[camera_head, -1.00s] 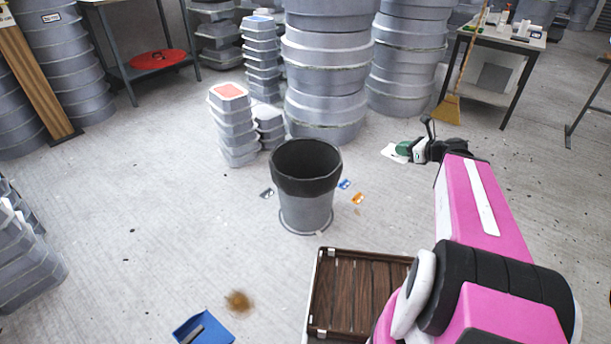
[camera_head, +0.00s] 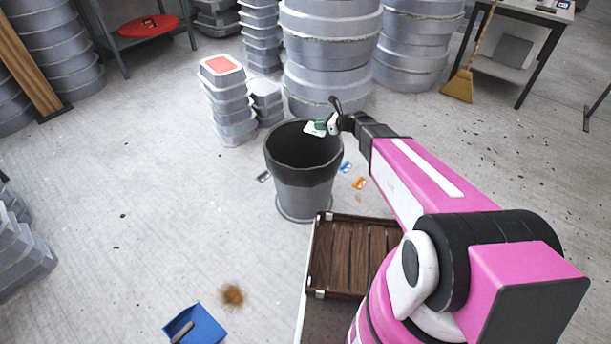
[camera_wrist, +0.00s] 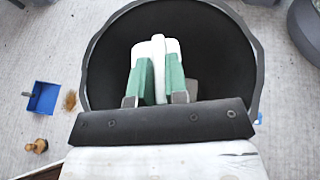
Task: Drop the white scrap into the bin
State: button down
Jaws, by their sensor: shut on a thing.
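The bin (camera_head: 304,186) is a grey bucket with a black rim and dark inside, standing upright on the floor. My gripper (camera_head: 317,126) is at the upper right part of the bin's mouth, reaching in from the right. It is shut on the white scrap (camera_head: 311,130), which shows as a small pale piece at the green fingertips. In the wrist view my gripper (camera_wrist: 157,82) has its green fingers over the dark opening of the bin (camera_wrist: 105,62), with the white scrap (camera_wrist: 157,48) between them. The bin's bottom is too dark to make out.
Orange (camera_head: 359,183) and blue (camera_head: 346,167) scraps lie right of the bin, and a grey one (camera_head: 264,176) left. A wooden slatted crate (camera_head: 342,256) is in front. Stacked grey moulds (camera_head: 327,60) stand behind.

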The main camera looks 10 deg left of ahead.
aim_at(311, 128)
jog(key=shift+n, duration=0.3)
jog(key=a+f, duration=0.1)
jog(key=a, duration=0.1)
jog(key=a+f, duration=0.2)
jog(key=shift+w, duration=0.15)
jog(key=shift+f, duration=2.8)
jog(key=c, duration=1.1)
grip_release()
jog(key=shift+o, duration=0.2)
jog(key=v, duration=1)
jog(key=shift+d+r, duration=0.2)
jog(key=shift+d, duration=0.15)
